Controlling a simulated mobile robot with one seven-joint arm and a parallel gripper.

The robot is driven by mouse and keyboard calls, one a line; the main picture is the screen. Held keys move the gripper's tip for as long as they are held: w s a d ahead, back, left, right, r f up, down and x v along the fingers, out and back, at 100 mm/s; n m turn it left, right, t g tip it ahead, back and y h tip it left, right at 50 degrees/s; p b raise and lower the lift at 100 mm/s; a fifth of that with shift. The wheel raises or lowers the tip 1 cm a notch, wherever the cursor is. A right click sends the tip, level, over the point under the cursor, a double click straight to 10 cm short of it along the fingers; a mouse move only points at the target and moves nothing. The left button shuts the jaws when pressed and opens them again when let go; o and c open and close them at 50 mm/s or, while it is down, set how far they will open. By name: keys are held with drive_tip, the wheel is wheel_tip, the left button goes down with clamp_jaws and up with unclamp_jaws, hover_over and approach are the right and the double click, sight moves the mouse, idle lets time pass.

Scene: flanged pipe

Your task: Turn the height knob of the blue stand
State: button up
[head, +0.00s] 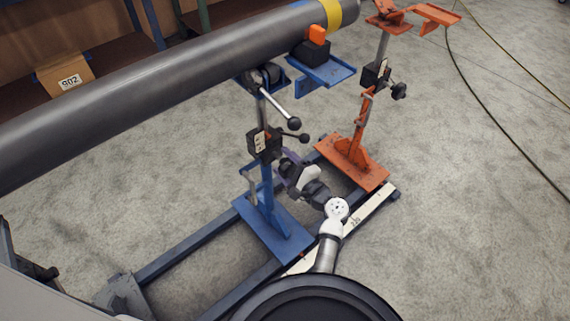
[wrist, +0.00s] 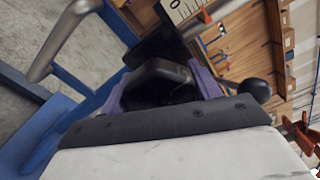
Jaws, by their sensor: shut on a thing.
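The blue stand (head: 266,185) stands upright on a floor frame, with a black clamp block (head: 264,144) and a white scale on its post. My gripper (head: 281,158) is at the right side of this post, just below the block. In the wrist view its two purple fingers (wrist: 162,90) are shut on a dark knob (wrist: 160,75), one finger on each side. The knob is hidden behind the gripper in the head view. A black ball-ended lever (head: 304,137) is close above the gripper and also shows in the wrist view (wrist: 257,90).
A grey pipe (head: 150,95) runs above the stand. A longer lever with a black ball (head: 294,123) hangs below it. An orange stand (head: 355,155) is to the right, behind my arm. Blue rails (head: 190,240) cross the floor; carpet at the right (head: 470,220) is free.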

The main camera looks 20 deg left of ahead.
drive_tip(key=o, duration=1)
drive_tip(key=shift+d, duration=0.1)
drive_tip(key=b+v, duration=0.1)
drive_tip(key=v, duration=1.2)
drive_tip(key=shift+s+d, duration=0.25)
drive_tip(key=shift+d, duration=0.05)
